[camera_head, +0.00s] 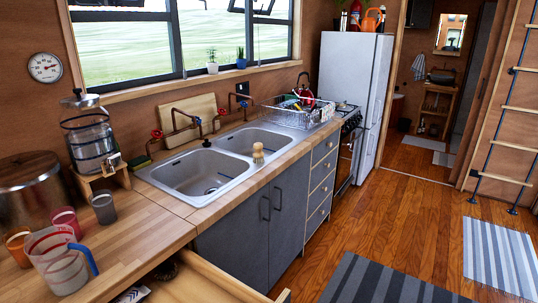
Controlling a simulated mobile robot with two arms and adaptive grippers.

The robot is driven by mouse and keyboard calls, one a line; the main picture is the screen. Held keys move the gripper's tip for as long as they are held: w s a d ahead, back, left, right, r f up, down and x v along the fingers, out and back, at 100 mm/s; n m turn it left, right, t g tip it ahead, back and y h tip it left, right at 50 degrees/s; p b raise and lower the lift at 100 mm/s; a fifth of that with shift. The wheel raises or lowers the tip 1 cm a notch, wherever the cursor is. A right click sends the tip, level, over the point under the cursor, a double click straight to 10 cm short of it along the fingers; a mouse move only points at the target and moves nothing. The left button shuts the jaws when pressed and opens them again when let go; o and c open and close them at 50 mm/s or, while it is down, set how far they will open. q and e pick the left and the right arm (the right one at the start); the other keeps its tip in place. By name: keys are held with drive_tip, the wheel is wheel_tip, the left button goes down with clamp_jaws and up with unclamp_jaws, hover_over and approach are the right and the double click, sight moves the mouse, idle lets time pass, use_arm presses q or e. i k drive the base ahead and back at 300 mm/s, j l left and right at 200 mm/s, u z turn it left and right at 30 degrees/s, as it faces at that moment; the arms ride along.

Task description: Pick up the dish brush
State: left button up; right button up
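A small wooden brush (258,152), which looks like the dish brush, stands upright at the front of the double sink (232,175), close to the divider and the front rim. It has a rounded knob top and a pale lower part. Its exact contact with the rim is too small to tell. Neither of my grippers shows in the head view.
A dish rack (292,112) stands right of the sink. Cups (104,207) and a measuring jug (52,246) stand on the counter at left. A drawer (205,285) is open below.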

sight(258, 156)
drive_tip(key=i+l+u, duration=0.1)
drive_tip(key=i+l, duration=0.25)
drive_tip(key=l, duration=0.3)
drive_tip(key=i+l+u, duration=0.25)
drive_tip(key=l, duration=0.4)
drive_tip(key=i+l, duration=0.2)
drive_tip(key=l, duration=0.15)
drive_tip(key=i+l+u, duration=0.15)
drive_tip(key=l, duration=0.25)
drive_tip(key=i+l+u, duration=0.1)
drive_tip(key=l, duration=0.25)
